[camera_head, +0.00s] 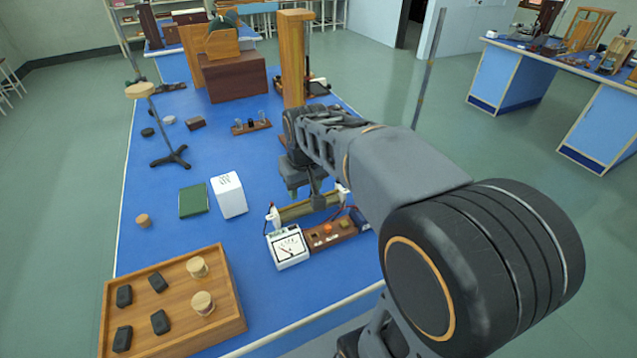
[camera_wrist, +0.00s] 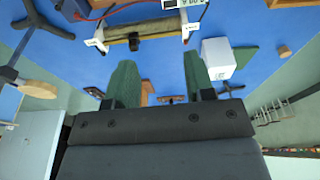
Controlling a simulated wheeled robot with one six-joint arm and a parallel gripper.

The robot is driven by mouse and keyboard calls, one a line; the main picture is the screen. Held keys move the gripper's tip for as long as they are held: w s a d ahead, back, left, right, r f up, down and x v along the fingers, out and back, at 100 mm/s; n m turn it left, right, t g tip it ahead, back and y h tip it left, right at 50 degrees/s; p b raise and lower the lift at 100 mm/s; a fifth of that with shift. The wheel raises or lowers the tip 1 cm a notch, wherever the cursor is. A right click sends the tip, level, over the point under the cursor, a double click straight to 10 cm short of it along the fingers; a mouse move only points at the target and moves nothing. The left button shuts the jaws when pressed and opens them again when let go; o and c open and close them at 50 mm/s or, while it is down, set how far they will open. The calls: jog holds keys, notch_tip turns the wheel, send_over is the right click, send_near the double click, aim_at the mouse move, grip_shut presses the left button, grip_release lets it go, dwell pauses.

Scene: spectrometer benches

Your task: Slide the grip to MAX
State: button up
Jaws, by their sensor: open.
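A sliding rheostat stands on the blue bench, with a wire-wound coil (camera_head: 294,212) between two white end supports. In the wrist view the coil (camera_wrist: 160,27) runs across the top, and a small black grip (camera_wrist: 133,43) sits on it nearer the left support. Labels on the supports are too small to read. My gripper (camera_head: 303,187) hangs just above and behind the rheostat and hides part of it in the head view. In the wrist view my gripper (camera_wrist: 158,62) has its two green fingers apart with nothing between them, and the grip lies beyond them.
A white meter (camera_head: 288,248) and a wooden board (camera_head: 331,235) stand in front of the rheostat. A white box (camera_head: 229,195) and green book (camera_head: 193,201) lie to the left. A wooden tray (camera_head: 175,311) is at the front left. A tall wooden stand (camera_head: 294,60) rises behind.

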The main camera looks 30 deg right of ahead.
jog(key=w+d+f+g+p, duration=0.1)
jog(key=w+d+f, duration=0.1)
jog(key=w+d, duration=0.35)
jog(key=w+d+f+g+p, duration=0.1)
jog(key=w+d+f, duration=0.15)
jog(key=w, duration=0.55)
jog(key=f, duration=0.3)
jog(key=f+p, duration=0.1)
jog(key=f, duration=0.3)
jog(key=f+p, duration=0.1)
jog(key=f, duration=0.3)
jog(key=shift+w+d+f, duration=0.15)
jog(key=shift+w+d, duration=0.15)
jog(key=shift+d, duration=0.1)
jog(key=shift+f, duration=0.95)
grip_shut()
